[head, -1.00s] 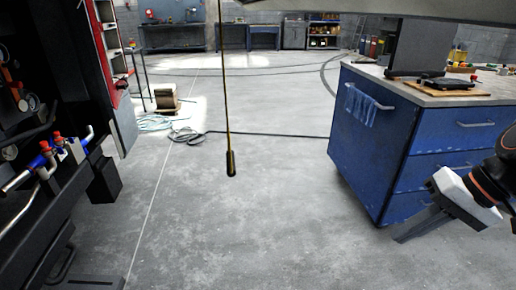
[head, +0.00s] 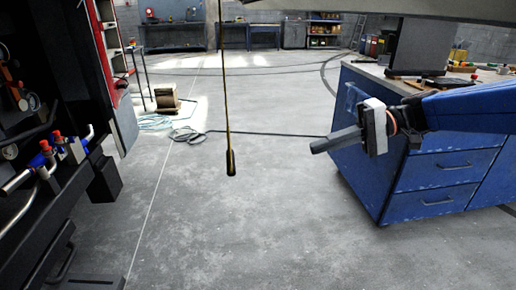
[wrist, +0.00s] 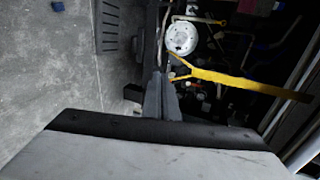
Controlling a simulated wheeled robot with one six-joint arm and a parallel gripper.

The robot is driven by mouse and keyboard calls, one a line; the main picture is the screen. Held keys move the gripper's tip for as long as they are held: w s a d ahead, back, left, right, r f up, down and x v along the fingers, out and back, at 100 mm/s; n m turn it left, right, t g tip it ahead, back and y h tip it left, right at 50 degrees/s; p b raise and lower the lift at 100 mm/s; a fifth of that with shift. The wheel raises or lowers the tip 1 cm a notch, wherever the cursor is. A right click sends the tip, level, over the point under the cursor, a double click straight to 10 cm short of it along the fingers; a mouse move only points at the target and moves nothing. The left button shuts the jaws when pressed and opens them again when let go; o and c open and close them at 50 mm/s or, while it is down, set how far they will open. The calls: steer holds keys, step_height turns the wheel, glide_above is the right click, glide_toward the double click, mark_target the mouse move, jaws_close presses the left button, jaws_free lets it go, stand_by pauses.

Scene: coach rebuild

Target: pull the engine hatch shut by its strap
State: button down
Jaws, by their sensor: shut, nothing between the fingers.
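The strap (head: 226,90) hangs straight down in the head view, a thin yellow-and-black line with a dark handle (head: 231,163) at its lower end, clear of the floor. Its top runs out of the picture. A pale panel (head: 390,8) crosses the top right and looks like the open hatch's underside. My gripper (head: 314,147) is shut and empty, pointing left, to the right of the handle and apart from it. In the wrist view, a yellow band (wrist: 245,83), likely the strap, lies beyond and right of my gripper's dark fingers (wrist: 158,76).
The engine bay (head: 45,170) with pipes and red caps stands at the left. A blue tool cabinet (head: 440,170) stands at the right, behind my arm. A cable reel (head: 166,98) and hose (head: 185,135) lie farther back. The middle floor is free.

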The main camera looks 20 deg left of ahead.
steer(key=s+a, duration=0.2)
steer(key=a, duration=0.5)
steer(key=s+a+f+g+y, duration=0.1)
steer(key=s+a, duration=0.2)
steer(key=a, duration=0.4)
steer(key=shift+s+a+f+n, duration=0.15)
steer(key=shift+a+f+n, duration=0.1)
steer(key=shift+a+n, duration=0.05)
